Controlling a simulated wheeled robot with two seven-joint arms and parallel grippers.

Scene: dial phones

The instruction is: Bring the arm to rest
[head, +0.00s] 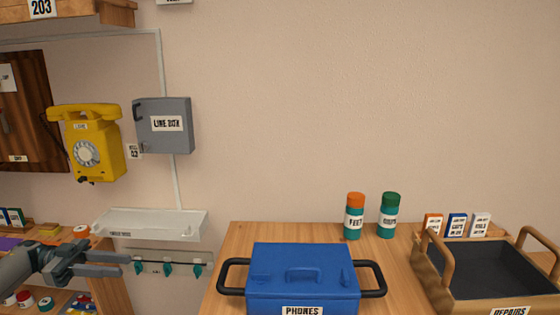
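My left gripper (124,263) comes in from the lower left. Its two fingers point right with a gap between them, and nothing shows between them. It is in front of the shelf unit at the left, below the white wall tray (150,224). My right arm and gripper are not in view.
A yellow dial phone (97,150) and a grey line box (164,125) hang on the wall. On the wooden table (222,240) stand a blue PHONES box (300,265), two capped bottles (354,217) and a REPAIRS crate (440,275). Green hooks (167,268) hang beside the gripper.

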